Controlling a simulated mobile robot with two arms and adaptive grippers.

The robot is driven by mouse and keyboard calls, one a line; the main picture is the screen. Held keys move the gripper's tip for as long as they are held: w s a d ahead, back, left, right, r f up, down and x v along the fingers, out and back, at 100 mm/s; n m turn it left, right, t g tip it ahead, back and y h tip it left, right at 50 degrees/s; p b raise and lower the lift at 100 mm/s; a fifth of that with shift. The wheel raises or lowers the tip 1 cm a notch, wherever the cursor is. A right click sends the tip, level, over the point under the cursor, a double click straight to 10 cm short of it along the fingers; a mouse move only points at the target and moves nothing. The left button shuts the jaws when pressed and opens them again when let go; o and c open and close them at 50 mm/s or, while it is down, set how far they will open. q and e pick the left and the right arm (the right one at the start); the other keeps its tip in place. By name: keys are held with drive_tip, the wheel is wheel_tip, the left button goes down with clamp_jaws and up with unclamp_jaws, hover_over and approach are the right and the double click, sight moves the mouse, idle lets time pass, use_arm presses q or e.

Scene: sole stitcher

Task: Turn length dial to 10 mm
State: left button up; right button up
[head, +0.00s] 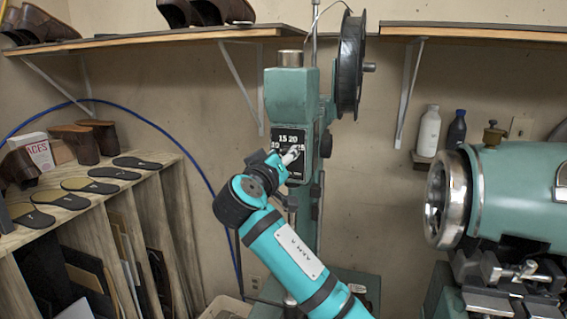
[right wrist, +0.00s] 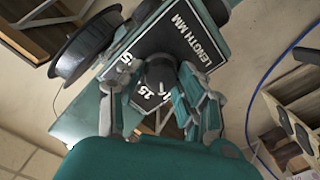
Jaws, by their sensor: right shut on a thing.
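The length dial is on a black plate (head: 292,133) on the front of the green sole stitcher (head: 290,92). In the head view, 15 and 20 show at the top of the plate; lower numbers are partly covered by my gripper. In the right wrist view, the dark round dial knob (right wrist: 160,70) sits between my fingers, beside a "LENGTH MM" label (right wrist: 190,42). My right gripper (head: 288,156) is shut on the knob, with a finger on each side of it. I cannot tell which number the knob points to. My left gripper is not in view.
A black spool (head: 351,65) is mounted at the machine's upper right. A large green machine with a handwheel (head: 447,200) stands at right. A rack with several soles (head: 90,186) is at left. Wooden shelves (head: 150,38) hang above. Bottles (head: 429,131) stand behind.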

drive_tip(key=shift+n, duration=0.8)
drive_tip(key=o, duration=1.1)
drive_tip(key=shift+a, duration=0.1)
drive_tip(key=v, duration=0.7)
drive_tip(key=shift+s, duration=0.2)
